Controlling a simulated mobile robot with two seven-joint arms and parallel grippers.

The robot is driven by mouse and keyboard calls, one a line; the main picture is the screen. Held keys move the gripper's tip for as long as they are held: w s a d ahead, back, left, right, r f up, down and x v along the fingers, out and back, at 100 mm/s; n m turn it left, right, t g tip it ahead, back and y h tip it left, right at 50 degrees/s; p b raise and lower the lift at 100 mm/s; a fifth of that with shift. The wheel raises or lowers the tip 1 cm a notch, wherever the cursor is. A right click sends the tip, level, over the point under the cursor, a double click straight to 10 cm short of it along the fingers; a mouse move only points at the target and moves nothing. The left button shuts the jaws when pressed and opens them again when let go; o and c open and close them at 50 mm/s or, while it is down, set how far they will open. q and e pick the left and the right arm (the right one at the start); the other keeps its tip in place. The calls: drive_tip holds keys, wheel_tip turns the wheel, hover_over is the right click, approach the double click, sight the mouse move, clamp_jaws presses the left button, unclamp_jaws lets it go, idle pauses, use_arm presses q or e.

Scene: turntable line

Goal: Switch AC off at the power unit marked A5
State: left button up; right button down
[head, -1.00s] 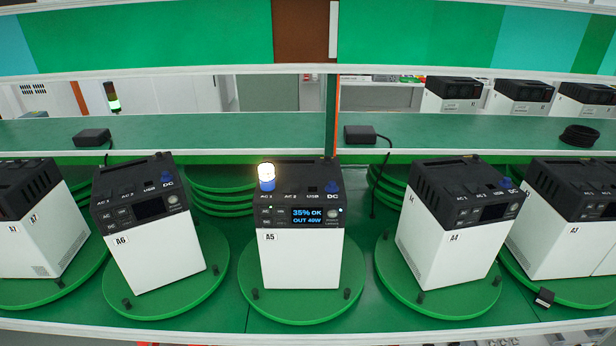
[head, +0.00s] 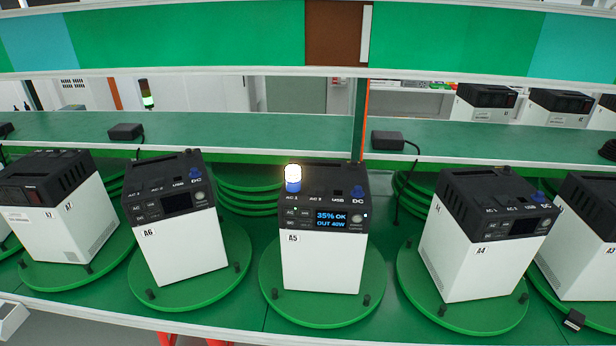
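The power unit marked A5 (head: 320,262) stands upright on a green round turntable (head: 322,316) near the middle of the head view. It has a white body and a black top and upper front. Its screen (head: 331,219) is lit and reads 35% OK, OUT 40W. Small buttons, one marked AC (head: 291,213), sit left of the screen; a tiny light shows near them. A lit lamp with a blue base (head: 293,178) is plugged into the top at the left. A blue plug sits at the DC socket (head: 357,193). Neither gripper is in view.
Unit A6 (head: 180,245) stands to the left and unit A4 (head: 470,262) to the right, each on its own turntable. Further units stand at both sides. A shelf behind (head: 250,130) carries black adapters (head: 388,140) with cables. Nothing blocks A5's front.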

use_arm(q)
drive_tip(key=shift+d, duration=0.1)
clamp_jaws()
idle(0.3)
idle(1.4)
